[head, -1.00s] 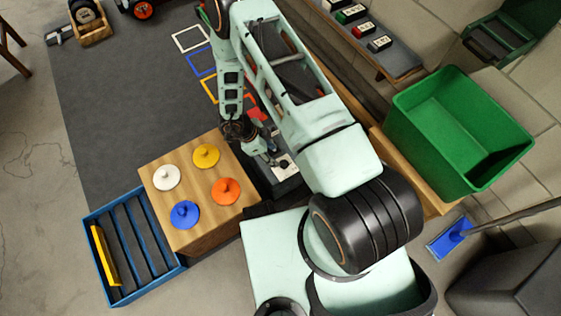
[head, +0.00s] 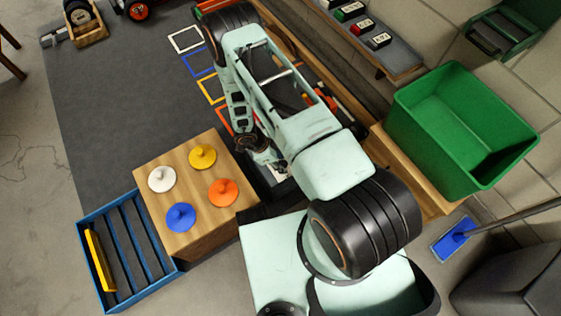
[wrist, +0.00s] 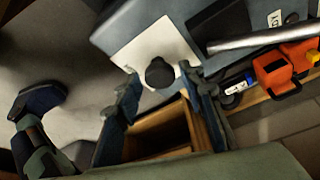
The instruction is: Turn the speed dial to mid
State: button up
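The speed dial (wrist: 159,73) is a round black knob on a white plate (wrist: 150,48), set on a blue-grey unit (wrist: 120,27) in the wrist view. My gripper (wrist: 158,76) is open, with one fingertip on the left of the knob and one on the right. Gaps show between the knob and both fingertips in the picture; I cannot tell how far above it they are. The knob's pointer and any scale marks are not readable. In the head view my gripper (head: 266,158) is small, and my arm hides most of the unit.
In the wrist view a silver bar (wrist: 262,38) crosses right of the plate, near an orange object (wrist: 275,75). A wooden box (wrist: 165,128) lies below. In the head view a wooden block with coloured knobs (head: 188,235) stands left of my gripper, and a green bin (head: 455,130) right.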

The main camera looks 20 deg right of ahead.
jog(key=c, duration=0.8)
jog(key=m+g+b, duration=0.1)
jog(key=m, duration=0.3)
jog(key=shift+w+y, duration=0.15)
jog(key=shift+y, duration=0.15)
jog(key=shift+w+d+m+g+y, duration=0.1)
jog(key=shift+m+g+y, duration=0.25)
jog(key=shift+m, duration=0.8)
jog(key=shift+m+g+y, duration=0.15)
jog(key=shift+m+g, duration=0.4)
jog(key=shift+m, duration=0.6)
jog(key=o, duration=1.1)
jog(key=shift+o, duration=0.2)
